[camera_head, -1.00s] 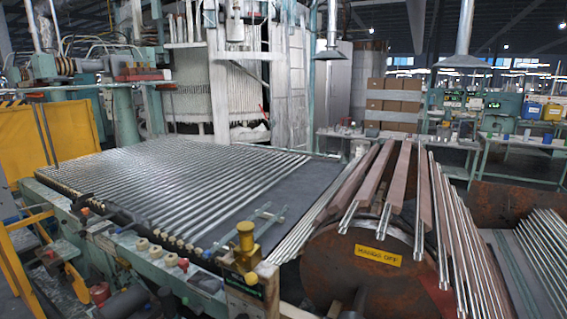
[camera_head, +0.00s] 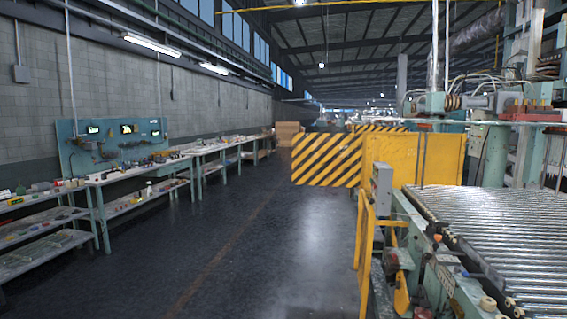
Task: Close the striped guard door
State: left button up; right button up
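The striped guard door (camera_head: 326,160), yellow with black diagonal stripes, shows right of centre in the head view. It stands upright and sticks out to the left over the aisle from the plain yellow guard panel (camera_head: 414,159). Its right edge is by the panel's left edge. Another striped piece (camera_head: 380,128) shows behind the top of the panel. I cannot tell whether a latch or handle is on the door. Neither of my grippers is in view.
The dark aisle floor (camera_head: 240,240) ahead is clear. Workbenches (camera_head: 130,178) with small items line the left wall.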

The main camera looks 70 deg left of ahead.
aim_at(304, 176)
jog(key=u, duration=2.55)
jog(key=i, duration=9.45)
jog(key=z, duration=3.25)
